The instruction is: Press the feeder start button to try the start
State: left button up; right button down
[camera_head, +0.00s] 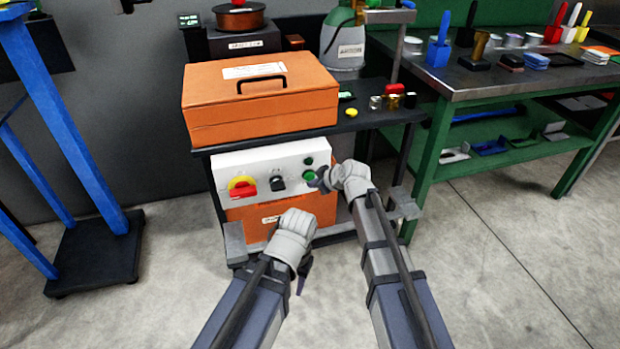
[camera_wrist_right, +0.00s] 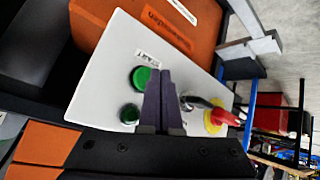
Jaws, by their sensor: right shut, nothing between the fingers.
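The green start button (camera_head: 310,175) is on the white control panel (camera_head: 262,166) at the front of the cart. In the right wrist view the green button (camera_wrist_right: 141,77) sits beside a START label (camera_wrist_right: 147,59). My right gripper (camera_head: 317,182) is shut and empty, its fingertips close by the button. In the right wrist view the fingertips (camera_wrist_right: 159,74) overlap the button's edge; I cannot tell whether they touch it. My left gripper (camera_head: 304,275) hangs low in front of the cart, mostly behind its own wrist, so its jaws are unclear.
A smaller dark green light or button (camera_head: 308,160) is above the start button. A black rotary knob (camera_head: 278,183) and a red-and-yellow switch (camera_head: 243,187) are to the left. An orange toolbox (camera_head: 260,98) stands on the cart. A green workbench (camera_head: 480,80) is at right; floor is clear.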

jog(key=shift+w, duration=0.15)
jog(key=shift+w+a, duration=0.1)
jog(key=shift+w, duration=0.15)
jog(key=shift+w+a, duration=0.15)
jog(key=shift+w, duration=0.3)
dwell(0.6)
jog(key=shift+s, duration=0.15)
dwell(0.3)
jog(key=shift+s+d, duration=0.25)
jog(key=shift+s, duration=0.45)
jog(key=s, duration=0.1)
jog(key=s+d, duration=0.1)
jog(key=s, duration=0.2)
jog(key=shift+s+d, duration=0.3)
jog(key=shift+s, duration=0.1)
dwell(0.5)
